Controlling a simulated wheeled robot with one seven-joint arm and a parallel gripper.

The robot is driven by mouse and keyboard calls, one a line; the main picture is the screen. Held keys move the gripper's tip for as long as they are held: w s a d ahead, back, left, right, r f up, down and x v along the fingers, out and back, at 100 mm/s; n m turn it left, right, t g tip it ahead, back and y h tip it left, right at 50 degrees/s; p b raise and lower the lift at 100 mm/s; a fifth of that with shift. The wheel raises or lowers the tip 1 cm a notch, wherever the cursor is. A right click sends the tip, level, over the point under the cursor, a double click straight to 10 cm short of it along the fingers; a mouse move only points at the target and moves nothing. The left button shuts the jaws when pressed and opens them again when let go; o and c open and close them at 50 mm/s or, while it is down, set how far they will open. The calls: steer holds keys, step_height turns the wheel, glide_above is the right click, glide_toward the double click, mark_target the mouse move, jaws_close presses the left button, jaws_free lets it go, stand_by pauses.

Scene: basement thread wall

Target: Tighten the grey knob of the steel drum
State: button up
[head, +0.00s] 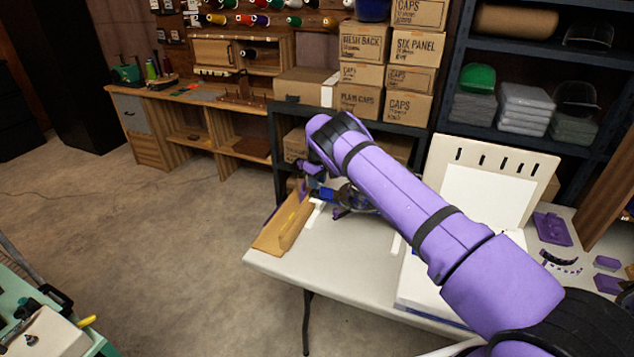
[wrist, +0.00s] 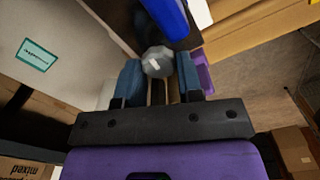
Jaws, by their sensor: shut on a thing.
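The grey knob (wrist: 157,60) shows in the wrist view, faceted, with a small pale mark on its face. My gripper (wrist: 160,74) has its two blue fingers on either side of the knob and is shut on it. In the head view my gripper (head: 322,190) is at the far left part of the white table, low beside a small device partly hidden by my arm. The knob cannot be made out there. I cannot clearly tell the steel drum's outline in either view; a dark surface lies behind the knob in the wrist view.
The white table (head: 285,262) carries an angled wooden piece (head: 287,228) close to my gripper. A cream panel (head: 490,180) stands at the table's right, near purple parts (head: 553,229). Shelves with boxes (head: 417,48) stand behind. The concrete floor at left is open.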

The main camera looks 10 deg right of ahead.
mark_target(319, 182)
steer(key=m, duration=0.4)
steer(key=shift+w+d+r, duration=0.1)
steer(key=shift+d, duration=0.05)
steer(key=m, duration=0.3)
steer(key=shift+m, duration=0.4)
steer(key=m, duration=0.3)
steer(key=shift+d, duration=0.15)
steer(key=shift+m, duration=2)
steer(key=o, duration=0.9)
steer(key=shift+o, duration=0.2)
steer(key=shift+r, duration=0.1)
step_height(319, 182, up, 10)
steer(key=shift+r, duration=0.25)
